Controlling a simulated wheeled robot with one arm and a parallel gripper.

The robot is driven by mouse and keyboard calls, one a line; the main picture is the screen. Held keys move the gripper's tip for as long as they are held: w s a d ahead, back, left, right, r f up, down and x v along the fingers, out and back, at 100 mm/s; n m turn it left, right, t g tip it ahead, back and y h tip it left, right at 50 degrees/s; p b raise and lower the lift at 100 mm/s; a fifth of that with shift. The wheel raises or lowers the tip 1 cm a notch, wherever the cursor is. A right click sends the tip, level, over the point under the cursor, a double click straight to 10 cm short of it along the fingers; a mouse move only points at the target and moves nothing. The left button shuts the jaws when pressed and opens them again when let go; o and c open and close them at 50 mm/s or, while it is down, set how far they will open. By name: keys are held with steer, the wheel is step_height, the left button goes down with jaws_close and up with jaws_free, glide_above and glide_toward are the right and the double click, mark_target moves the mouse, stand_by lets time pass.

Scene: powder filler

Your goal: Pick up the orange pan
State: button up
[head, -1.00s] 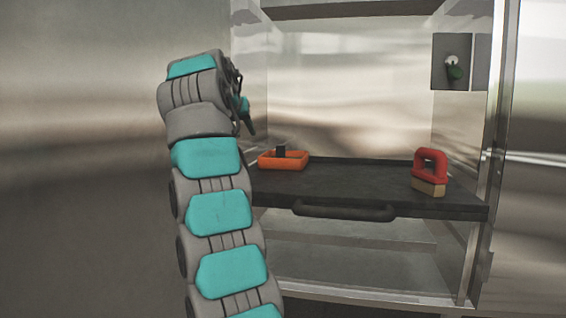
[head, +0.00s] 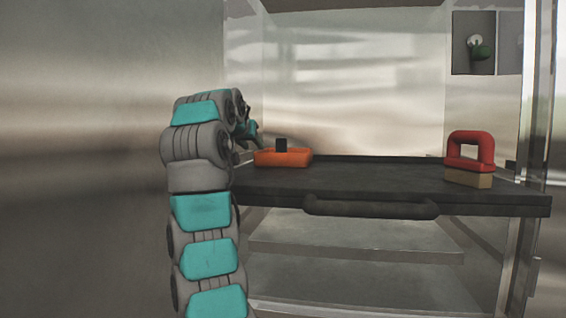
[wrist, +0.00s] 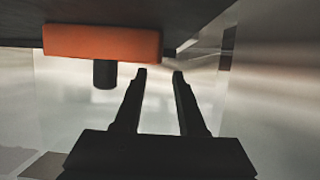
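The orange pan (head: 284,158) sits at the left end of the dark shelf, with a black knob or handle (head: 281,145) standing up from it. My gripper (head: 254,136) is at the pan's left in the head view, partly hidden by my own arm. In the wrist view, which looks upside down, the orange pan (wrist: 103,43) lies at the upper left, its black handle (wrist: 104,75) pointing down in the picture. My gripper's two fingers (wrist: 159,72) are apart with nothing between them, beside the pan and its handle.
The dark shelf (head: 370,178) has a bar handle (head: 370,208) on its front edge. A red-handled brush (head: 469,157) stands at its right end. The middle of the shelf is clear.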

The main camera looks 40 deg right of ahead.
steer(key=shift+p+x, duration=0.45)
steer(key=shift+x, duration=2.6)
steer(key=shift+r, duration=0.15)
jaws_close()
